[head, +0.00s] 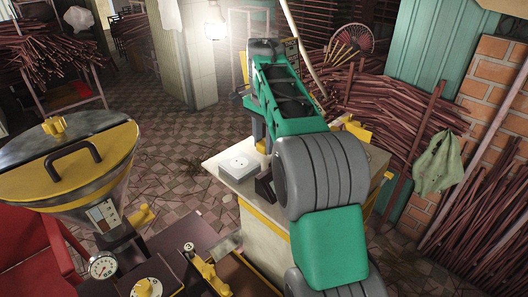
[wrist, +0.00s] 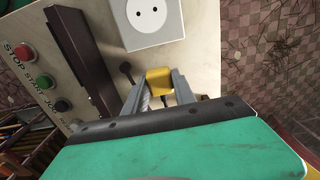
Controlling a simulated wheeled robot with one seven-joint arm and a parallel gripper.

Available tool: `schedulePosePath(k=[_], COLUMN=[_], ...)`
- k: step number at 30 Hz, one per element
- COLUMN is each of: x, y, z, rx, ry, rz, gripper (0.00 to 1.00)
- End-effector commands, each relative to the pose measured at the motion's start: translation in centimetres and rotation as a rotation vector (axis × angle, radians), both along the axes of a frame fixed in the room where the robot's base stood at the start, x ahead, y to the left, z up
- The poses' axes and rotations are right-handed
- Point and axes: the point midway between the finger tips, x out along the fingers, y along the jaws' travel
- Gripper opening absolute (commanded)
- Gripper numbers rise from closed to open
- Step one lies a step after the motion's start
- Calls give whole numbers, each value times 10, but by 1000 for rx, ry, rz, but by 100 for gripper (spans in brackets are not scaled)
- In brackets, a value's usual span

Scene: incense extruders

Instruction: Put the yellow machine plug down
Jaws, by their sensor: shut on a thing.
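The yellow machine plug (wrist: 160,86) shows in the wrist view between the two grey fingers of my gripper (wrist: 159,78). My gripper is shut on it, close to a white socket box (wrist: 153,18) with two round holes. The plug is apart from the box in that picture; I cannot tell whether it touches the surface below. In the head view the socket box (head: 238,165) sits on the pale top of a cabinet (head: 215,162). My arm hides most of my gripper there, and I cannot make out the plug for sure.
A dark upright bracket (wrist: 82,60) stands beside the socket. Red, green and black buttons (wrist: 45,82) with labels line the panel on the left. A yellow-lidded hopper (head: 75,165) stands left in the head view. Incense stick bundles (head: 390,110) fill the back right. Tiled floor lies between.

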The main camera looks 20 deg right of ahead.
Motion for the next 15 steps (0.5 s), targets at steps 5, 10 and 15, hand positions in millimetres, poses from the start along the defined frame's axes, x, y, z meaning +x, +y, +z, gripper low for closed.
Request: schedulePosePath(k=[5, 10, 15], x=[0, 0, 0], y=[0, 0, 0], z=[-4, -9, -14], rx=[-1, 0, -1], ry=[-4, -2, -3], rz=[0, 0, 0], gripper=[0, 0, 0])
